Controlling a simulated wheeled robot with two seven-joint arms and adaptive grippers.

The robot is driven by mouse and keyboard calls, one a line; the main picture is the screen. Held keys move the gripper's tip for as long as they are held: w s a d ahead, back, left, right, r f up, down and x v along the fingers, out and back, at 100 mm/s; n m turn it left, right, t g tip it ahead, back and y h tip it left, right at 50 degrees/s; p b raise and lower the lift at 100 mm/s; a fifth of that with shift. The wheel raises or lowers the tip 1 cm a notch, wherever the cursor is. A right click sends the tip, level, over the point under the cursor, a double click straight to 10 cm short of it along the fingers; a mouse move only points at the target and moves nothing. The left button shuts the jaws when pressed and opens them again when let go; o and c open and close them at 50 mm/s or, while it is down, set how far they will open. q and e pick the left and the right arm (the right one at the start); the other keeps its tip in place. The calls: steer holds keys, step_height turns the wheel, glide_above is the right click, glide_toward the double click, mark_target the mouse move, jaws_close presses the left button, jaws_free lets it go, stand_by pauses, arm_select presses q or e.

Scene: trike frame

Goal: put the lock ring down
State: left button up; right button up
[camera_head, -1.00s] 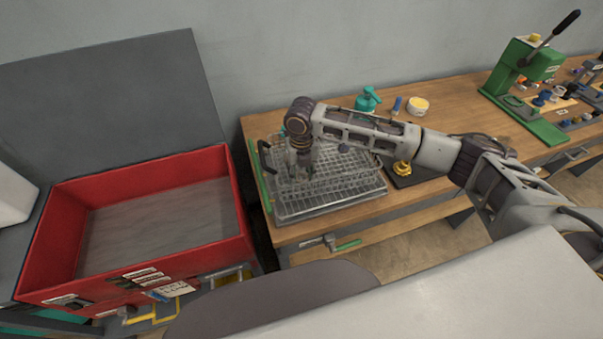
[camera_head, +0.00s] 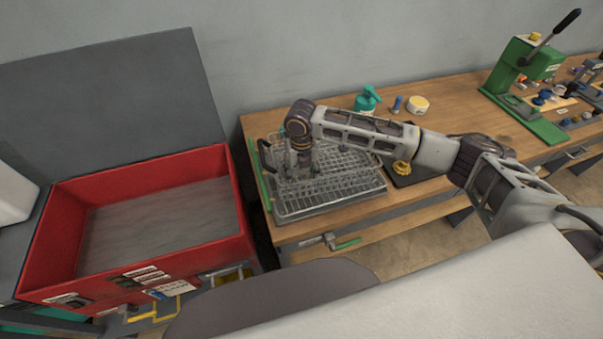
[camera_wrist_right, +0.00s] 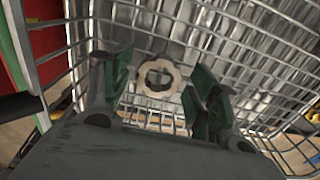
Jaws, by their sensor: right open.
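The lock ring (camera_wrist_right: 158,76) is a small pale ring with a notched outer edge. In the right wrist view it lies inside the wire basket (camera_wrist_right: 250,55), between the two green finger pads and apart from both. My right gripper (camera_wrist_right: 158,92) is open around it. In the head view my right gripper (camera_head: 303,172) points down into the wire basket (camera_head: 350,170) on the bench, and the ring cannot be made out there. My left gripper is not in view.
The basket stands in a metal tray on the wooden bench (camera_head: 450,95). A red tank (camera_head: 240,215) is to the left. A teal bottle (camera_head: 367,99), a white tub (camera_head: 418,104) and a gold part on a dark mat (camera_head: 402,168) are nearby. A green press (camera_head: 520,75) stands further right.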

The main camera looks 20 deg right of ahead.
steer(key=shift+r, duration=0.15)
step_height(320, 180, up, 12)
steer(key=b, duration=0.1)
stand_by(0.6)
steer(key=shift+d, duration=0.1)
stand_by(0.4)
